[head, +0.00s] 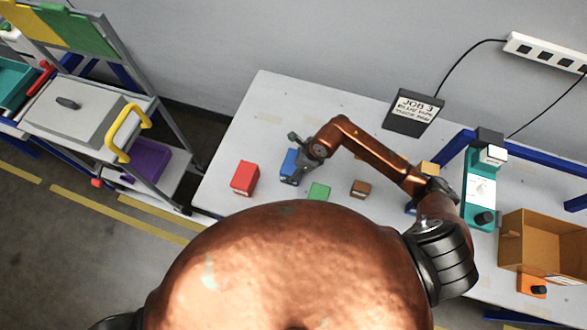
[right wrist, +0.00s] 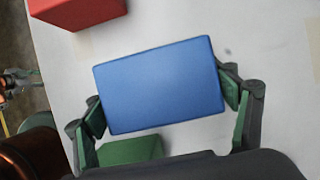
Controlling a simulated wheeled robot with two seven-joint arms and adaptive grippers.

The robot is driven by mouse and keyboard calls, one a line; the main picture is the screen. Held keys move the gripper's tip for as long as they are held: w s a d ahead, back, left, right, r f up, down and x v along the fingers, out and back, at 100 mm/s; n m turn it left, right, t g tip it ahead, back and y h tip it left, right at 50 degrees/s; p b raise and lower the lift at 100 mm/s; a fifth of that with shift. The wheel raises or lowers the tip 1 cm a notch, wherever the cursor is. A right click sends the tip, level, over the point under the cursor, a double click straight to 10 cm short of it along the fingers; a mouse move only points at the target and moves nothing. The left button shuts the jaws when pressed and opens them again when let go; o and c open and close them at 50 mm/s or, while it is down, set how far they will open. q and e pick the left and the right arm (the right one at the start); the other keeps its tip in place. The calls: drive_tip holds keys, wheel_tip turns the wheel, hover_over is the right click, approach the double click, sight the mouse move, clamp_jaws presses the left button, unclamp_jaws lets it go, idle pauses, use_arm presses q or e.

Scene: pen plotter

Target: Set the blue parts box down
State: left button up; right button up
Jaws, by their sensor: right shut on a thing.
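The blue parts box (head: 289,166) is at the left part of the white table in the head view. It fills the middle of the right wrist view (right wrist: 160,85). My right gripper (head: 300,160) is shut on it, with one finger against each short side. I cannot tell whether the box touches the table or hangs just above it. My left gripper is not in view.
A red box (head: 244,178) stands just left of the blue box, and a green box (head: 318,191) is close in front. A brown box (head: 360,188) is to the right. The white table (head: 268,110) is bare behind them. A cardboard box (head: 540,244) stands at the far right.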

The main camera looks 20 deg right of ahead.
drive_tip(key=shift+w+f, duration=0.1)
drive_tip(key=shift+f, duration=1.55)
drive_tip(key=shift+f, duration=0.15)
drive_tip(key=o, duration=1.4)
